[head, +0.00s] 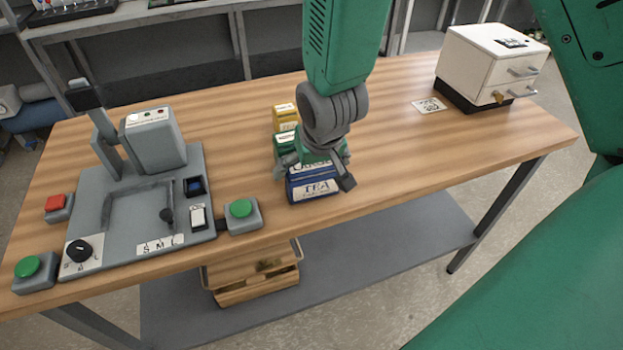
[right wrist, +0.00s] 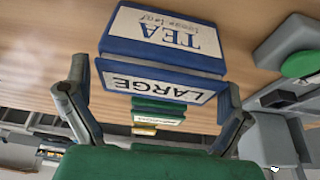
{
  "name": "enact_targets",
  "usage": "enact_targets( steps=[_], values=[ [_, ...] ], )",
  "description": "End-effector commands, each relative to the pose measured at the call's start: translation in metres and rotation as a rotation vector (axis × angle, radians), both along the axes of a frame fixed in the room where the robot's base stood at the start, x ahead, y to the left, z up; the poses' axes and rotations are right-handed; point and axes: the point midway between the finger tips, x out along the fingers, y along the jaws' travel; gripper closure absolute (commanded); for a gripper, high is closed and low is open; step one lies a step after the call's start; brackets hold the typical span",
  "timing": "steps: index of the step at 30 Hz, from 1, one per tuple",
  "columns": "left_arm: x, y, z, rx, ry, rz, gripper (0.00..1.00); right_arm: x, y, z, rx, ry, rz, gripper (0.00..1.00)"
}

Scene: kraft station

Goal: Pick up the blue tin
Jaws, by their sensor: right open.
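In the right wrist view the fingers of my right gripper (right wrist: 152,100) lie to either side of the tin's LARGE face, with small gaps; I cannot tell whether either touches. My left gripper is not in view.
A green tin (head: 284,140) and a yellow tin (head: 284,115) stand in a row behind the blue one. A grey machine (head: 155,140) and a green button box (head: 242,215) are to the left. A white drawer box (head: 490,62) stands back right.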

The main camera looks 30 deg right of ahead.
Motion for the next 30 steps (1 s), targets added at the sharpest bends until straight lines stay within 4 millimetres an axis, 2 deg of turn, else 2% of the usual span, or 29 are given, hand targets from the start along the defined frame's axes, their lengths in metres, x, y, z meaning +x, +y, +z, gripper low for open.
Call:
enact_targets(
  steps=[4, 5, 6, 8, 9, 17, 20, 30],
  values=[
    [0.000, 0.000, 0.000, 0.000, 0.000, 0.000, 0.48, 0.000, 0.000, 0.001, 0.000, -0.001, 0.000, 0.00],
    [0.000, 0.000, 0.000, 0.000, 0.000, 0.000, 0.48, 0.000, 0.000, 0.001, 0.000, -0.001, 0.000, 0.07],
    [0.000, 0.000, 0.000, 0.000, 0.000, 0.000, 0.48, 0.000, 0.000, 0.001, 0.000, 0.000, 0.000, 0.21],
    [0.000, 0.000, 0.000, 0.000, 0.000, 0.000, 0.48, 0.000, 0.000, 0.000, 0.000, 0.000, 0.000, 0.42],
    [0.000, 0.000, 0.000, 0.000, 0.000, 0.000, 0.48, 0.000, 0.000, 0.000, 0.000, 0.000, 0.000, 0.49],
    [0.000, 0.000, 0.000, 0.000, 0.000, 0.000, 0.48, 0.001, -0.001, 0.001, 0.000, 0.000, -0.001, 0.49],
    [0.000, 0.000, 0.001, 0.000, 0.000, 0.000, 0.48, 0.001, -0.001, 0.008, 0.001, -0.001, -0.001, 0.49],
    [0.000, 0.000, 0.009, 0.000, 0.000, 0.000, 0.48, 0.002, -0.001, 0.075, -0.001, -0.007, -0.001, 0.49]
  ],
)
